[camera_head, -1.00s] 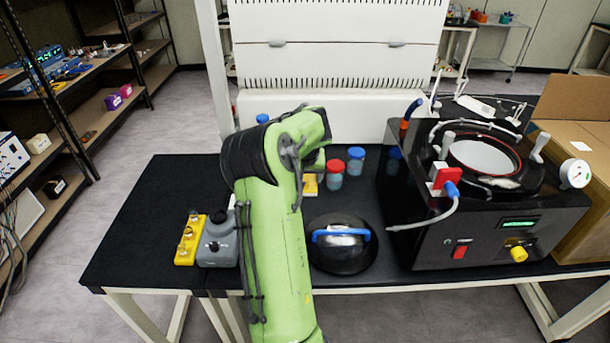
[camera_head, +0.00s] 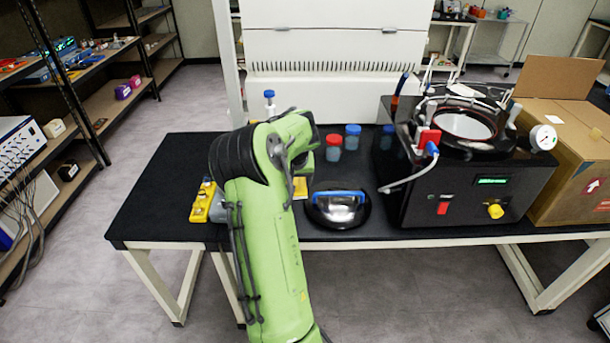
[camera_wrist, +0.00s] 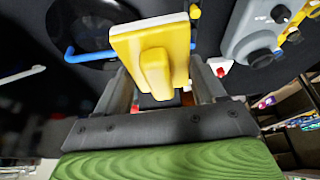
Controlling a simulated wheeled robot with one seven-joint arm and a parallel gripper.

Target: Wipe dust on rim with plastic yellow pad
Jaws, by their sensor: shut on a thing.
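My gripper (camera_wrist: 162,88) is shut on the yellow plastic pad (camera_wrist: 125,45), gripping its raised block between the fingers in the wrist view. The pad's flat plate lies beyond the fingertips. In the head view my green arm mostly hides the gripper; an orange-yellow patch (camera_head: 300,188), possibly the pad, shows beside the arm. The black freeze dryer (camera_head: 470,190) stands right of my arm. Its round chamber rim (camera_head: 496,130) surrounds a pale opening on top. My gripper is well left of the rim and apart from it. Dust is too small to make out.
A black domed lid with a blue handle (camera_head: 338,197) lies on the table between my arm and the dryer. Red-capped (camera_head: 333,147) and blue-capped (camera_head: 353,137) jars stand behind it. A white hose and gauge (camera_head: 543,137) flank the dryer. A cardboard box (camera_head: 570,165) is at right.

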